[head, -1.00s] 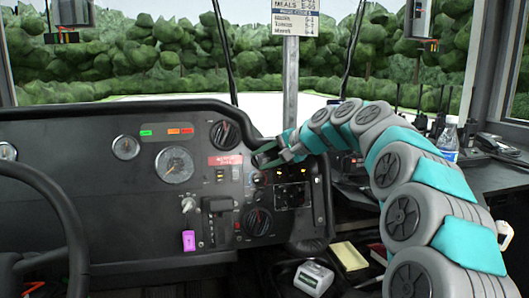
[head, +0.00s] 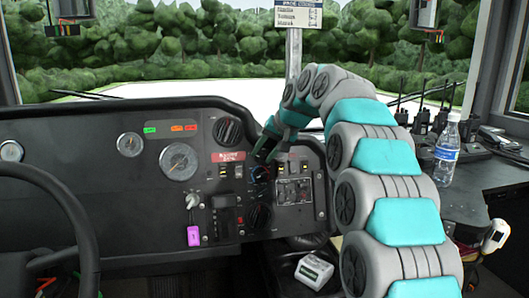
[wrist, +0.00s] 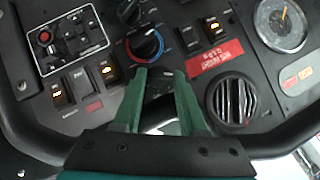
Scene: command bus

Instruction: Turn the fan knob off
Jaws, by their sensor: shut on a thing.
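My gripper (head: 265,151) is at the upper middle of the dashboard panel (head: 318,190), just above a round dial with a blue and red ring (head: 262,173). In the wrist view my gripper (wrist: 160,76) has its two green fingers on either side of a small dark part (wrist: 157,85), and it is shut on that part. I take it for the fan knob; its markings and pointer are hidden. The blue and red dial (wrist: 146,45) lies just beyond the fingertips, apart from them.
A round air vent (wrist: 231,100) and a red label (wrist: 215,58) are beside the fingers. Lit switches (wrist: 108,70) stand close on the other side. A black knob (head: 259,217) and a pink tag (head: 193,236) are lower. A water bottle (head: 446,150) stands on the right ledge.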

